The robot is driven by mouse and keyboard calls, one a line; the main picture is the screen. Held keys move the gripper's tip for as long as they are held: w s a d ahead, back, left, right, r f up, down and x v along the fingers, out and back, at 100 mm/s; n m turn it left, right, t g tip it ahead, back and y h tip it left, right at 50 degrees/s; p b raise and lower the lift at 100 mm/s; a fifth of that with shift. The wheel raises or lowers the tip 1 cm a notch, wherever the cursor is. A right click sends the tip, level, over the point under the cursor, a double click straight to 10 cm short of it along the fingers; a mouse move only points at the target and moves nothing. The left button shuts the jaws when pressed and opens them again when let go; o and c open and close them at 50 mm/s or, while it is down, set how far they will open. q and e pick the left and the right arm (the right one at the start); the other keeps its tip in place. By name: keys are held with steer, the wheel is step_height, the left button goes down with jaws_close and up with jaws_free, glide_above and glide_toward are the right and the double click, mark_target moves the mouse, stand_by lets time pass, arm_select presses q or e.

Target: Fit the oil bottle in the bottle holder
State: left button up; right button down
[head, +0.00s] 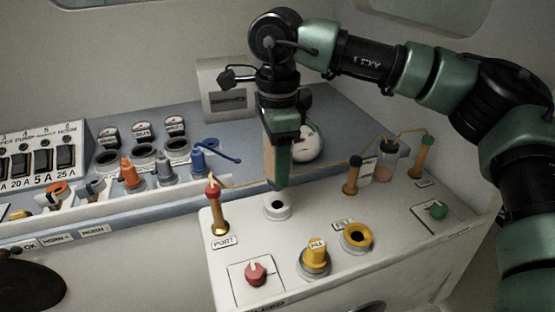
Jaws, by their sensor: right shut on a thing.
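My right gripper (281,140) reaches down over the white console from above. It is shut on a narrow upright tan and green thing, which I take for the oil bottle (270,160); the jaws hide part of it. Its lower end is just above a white ring with a dark hole (277,207), apart from it as far as I can tell. This ring looks like the bottle holder, but I cannot be sure. A small clear jar with a dark top and amber contents (385,167) stands at the console's back right. My left gripper is not in view.
A red-topped brass post (214,205), a yellow knob (316,253), a yellow ring (357,237) and a red knob (255,272) surround the ring. A thin yellow line (245,183) runs behind. A white round thing (310,143) stands behind the gripper. Switches and plugs fill the left.

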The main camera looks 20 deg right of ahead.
mark_target(278, 190)
steer(key=shift+s+f, duration=0.1)
steer(key=shift+f, duration=0.2)
steer(key=shift+f+b, duration=0.15)
steer(key=shift+b, duration=0.15)
steer(key=shift+f+b, duration=0.4)
steer(key=shift+f, duration=0.3)
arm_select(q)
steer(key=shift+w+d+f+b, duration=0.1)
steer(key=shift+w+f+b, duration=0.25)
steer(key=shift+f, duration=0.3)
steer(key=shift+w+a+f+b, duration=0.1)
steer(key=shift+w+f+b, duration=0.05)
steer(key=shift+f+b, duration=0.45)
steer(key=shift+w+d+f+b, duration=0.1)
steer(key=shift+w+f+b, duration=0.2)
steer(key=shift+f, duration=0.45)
arm_select(e)
steer(key=shift+f, duration=1.55)
steer(key=c, duration=0.6)
jaws_free()
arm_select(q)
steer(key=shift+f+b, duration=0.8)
arm_select(e)
steer(key=shift+r, duration=3.9)
